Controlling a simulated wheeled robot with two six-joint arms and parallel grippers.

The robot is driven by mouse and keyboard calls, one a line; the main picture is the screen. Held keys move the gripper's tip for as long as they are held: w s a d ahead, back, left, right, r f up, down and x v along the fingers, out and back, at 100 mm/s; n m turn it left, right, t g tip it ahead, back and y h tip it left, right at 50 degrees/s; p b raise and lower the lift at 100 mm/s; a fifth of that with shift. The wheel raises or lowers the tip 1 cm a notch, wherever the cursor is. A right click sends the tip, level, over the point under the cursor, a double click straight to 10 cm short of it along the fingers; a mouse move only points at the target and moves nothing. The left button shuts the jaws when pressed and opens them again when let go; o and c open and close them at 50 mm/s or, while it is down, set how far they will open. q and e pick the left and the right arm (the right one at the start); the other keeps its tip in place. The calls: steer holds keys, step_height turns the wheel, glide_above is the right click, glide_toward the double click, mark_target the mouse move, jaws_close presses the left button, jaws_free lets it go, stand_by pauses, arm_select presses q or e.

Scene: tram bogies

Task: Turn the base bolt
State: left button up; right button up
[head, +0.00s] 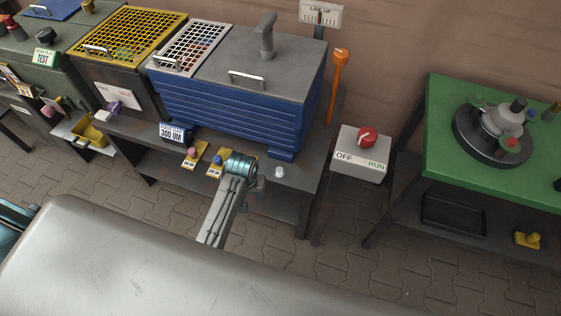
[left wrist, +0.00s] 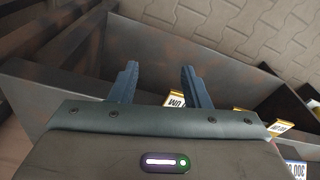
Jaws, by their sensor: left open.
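No part can be told for sure as the base bolt. A small pale knob (head: 279,172) sits on the grey bench at the foot of the blue ribbed machine (head: 240,108). My left arm's teal end (head: 240,164) is just left of this knob in the head view, over the bench's front edge; its fingers are hard to make out there. In the left wrist view my left gripper (left wrist: 160,84) is open, with nothing between its two blue-grey fingers, above a dark metal surface. My right gripper is not in view.
Pink and blue knobs on yellow plates (head: 190,163) sit close left of my arm's end, beside a "300 UM" sign (head: 173,132). An OFF/RUN switch box (head: 347,157) with a red knob and an orange lever (head: 338,80) stand right. A green table (head: 440,140) is farther right.

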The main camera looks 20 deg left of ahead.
arm_select(q)
step_height(320, 180, up, 11)
steer(key=n+g+p, duration=0.1)
steer(key=n, duration=0.1)
glide_above(279, 167)
steer(key=shift+h, duration=0.3)
step_height(279, 167, down, 10)
steer(key=shift+s+f+p, duration=0.1)
steer(key=shift+f+p, duration=0.15)
steer(key=shift+p, duration=0.05)
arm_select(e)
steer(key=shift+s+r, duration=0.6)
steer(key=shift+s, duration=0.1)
